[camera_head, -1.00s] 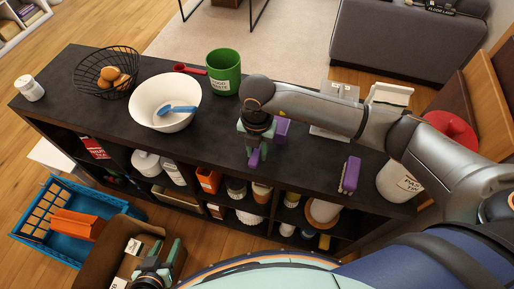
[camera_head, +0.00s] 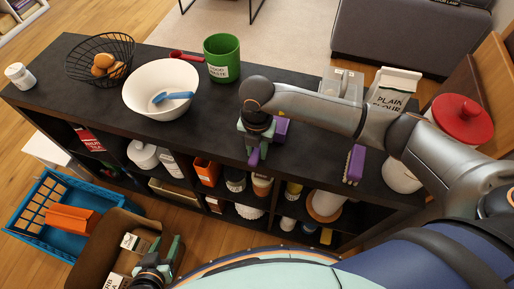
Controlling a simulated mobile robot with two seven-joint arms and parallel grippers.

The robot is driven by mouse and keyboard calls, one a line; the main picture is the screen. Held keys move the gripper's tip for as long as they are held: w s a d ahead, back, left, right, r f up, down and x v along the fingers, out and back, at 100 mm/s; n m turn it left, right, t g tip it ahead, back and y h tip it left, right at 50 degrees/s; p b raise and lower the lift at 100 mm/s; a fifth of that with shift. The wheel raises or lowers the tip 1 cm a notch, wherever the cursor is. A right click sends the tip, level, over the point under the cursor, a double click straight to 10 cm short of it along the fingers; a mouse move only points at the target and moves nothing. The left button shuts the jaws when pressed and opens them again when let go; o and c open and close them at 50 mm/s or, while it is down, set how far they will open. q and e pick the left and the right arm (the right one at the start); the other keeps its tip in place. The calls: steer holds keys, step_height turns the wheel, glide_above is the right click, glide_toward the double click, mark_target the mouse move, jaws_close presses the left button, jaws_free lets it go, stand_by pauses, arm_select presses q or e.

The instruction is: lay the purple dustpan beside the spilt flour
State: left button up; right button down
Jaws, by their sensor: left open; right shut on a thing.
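My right gripper (camera_head: 257,148) is shut on the purple dustpan (camera_head: 281,129), over the front part of the dark shelf top (camera_head: 220,112). Purple parts show on both sides of the fingers; the gripper hides the middle of the dustpan. I cannot tell whether the dustpan touches the top. I cannot make out spilt flour; my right arm covers part of the top there. A white paper bag labelled plain flour (camera_head: 394,85) stands behind that arm. My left gripper (camera_head: 163,257) is open, low at the front left by a brown box.
A purple brush (camera_head: 354,164) lies right of the dustpan. A white bowl (camera_head: 137,98) with a blue utensil, a green bin (camera_head: 222,58) and a wire egg basket (camera_head: 82,69) stand left. A red-lidded canister (camera_head: 461,119) is at right. A blue crate (camera_head: 27,222) is on the floor.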

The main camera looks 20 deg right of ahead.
steer(key=shift+f+b, duration=0.3)
steer(key=shift+f, duration=0.1)
steer(key=c, duration=0.6)
jaws_free()
steer(key=shift+o, duration=0.2)
step_height(320, 180, up, 13)
steer(key=shift+f, duration=0.2)
steer(key=shift+a, duration=0.1)
